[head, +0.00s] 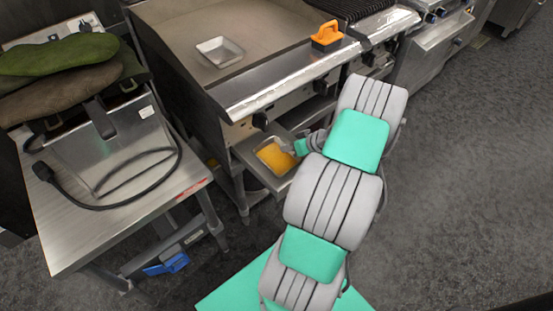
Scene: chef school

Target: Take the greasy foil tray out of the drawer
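The greasy foil tray (273,157), with yellow-orange grease in it, sits in the pulled-out drawer (247,150) under the griddle. My arm reaches in from the lower right. My gripper (299,147) is at the tray's right side, close to its rim. Its fingers are small and partly hidden by the arm, so I cannot tell whether they are open or shut, or whether they touch the tray.
A clean, empty foil tray (220,51) lies on the griddle top (185,30). An orange-handled tool (327,36) stands on the griddle's front ledge. A steel side table (95,225) with a press and black cable is at left. The floor at right is clear.

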